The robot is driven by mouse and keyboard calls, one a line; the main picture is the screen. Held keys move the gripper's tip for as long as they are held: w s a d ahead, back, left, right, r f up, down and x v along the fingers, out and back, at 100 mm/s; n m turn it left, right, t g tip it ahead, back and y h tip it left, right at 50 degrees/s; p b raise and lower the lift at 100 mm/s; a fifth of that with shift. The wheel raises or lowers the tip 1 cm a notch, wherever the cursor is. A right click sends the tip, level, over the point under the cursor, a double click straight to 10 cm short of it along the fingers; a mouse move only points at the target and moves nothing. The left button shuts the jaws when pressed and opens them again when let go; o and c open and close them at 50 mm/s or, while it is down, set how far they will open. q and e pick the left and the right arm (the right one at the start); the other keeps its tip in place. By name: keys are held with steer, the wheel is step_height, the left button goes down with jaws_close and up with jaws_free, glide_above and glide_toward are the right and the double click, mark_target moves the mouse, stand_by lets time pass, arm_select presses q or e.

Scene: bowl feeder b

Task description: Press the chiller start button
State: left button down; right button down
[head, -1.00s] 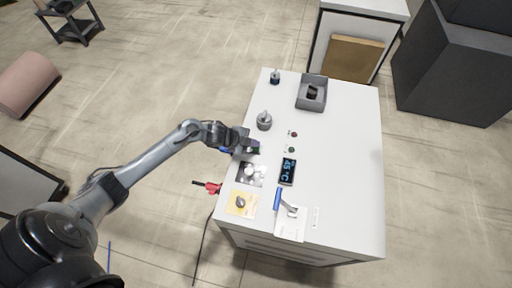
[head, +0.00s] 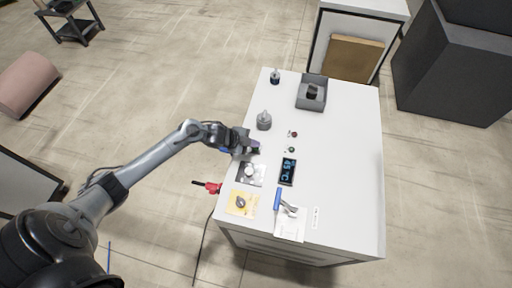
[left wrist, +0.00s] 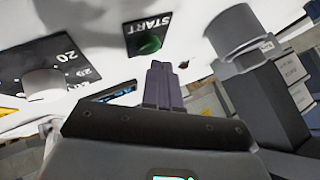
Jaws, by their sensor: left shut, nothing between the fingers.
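In the left wrist view the green round start button (left wrist: 149,45) sits on a black plate marked START (left wrist: 148,24). My left gripper (left wrist: 163,72) is shut and empty, its fingertips near that plate's lower edge; I cannot tell the exact gap to the button. In the head view my left gripper (head: 256,147) is over the left side of the white cabinet top. To its right are a dark round button (head: 291,150) and a red one (head: 294,134), their labels too small to read. My right gripper is not in view.
A display reading 45 °C (head: 288,171) and a dial plate (head: 246,176) lie below the gripper. A grey metal fitting (head: 264,122) stands just above it. A blue-handled tool (head: 278,198) and a grey bin (head: 322,92) are on the top. The right side is clear.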

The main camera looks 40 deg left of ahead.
mark_target(254, 149)
arm_select(q)
steer(key=shift+f, duration=0.25)
steer(key=shift+f, duration=0.15)
stand_by(0.5)
steer(key=shift+f+b, duration=0.3)
stand_by(0.4)
steer(key=shift+r, duration=0.1)
steer(key=shift+r+p, duration=0.75)
steer(key=shift+p, duration=0.15)
steer(key=shift+r, duration=0.1)
step_height(254, 149, up, 5)
steer(key=p, duration=0.5)
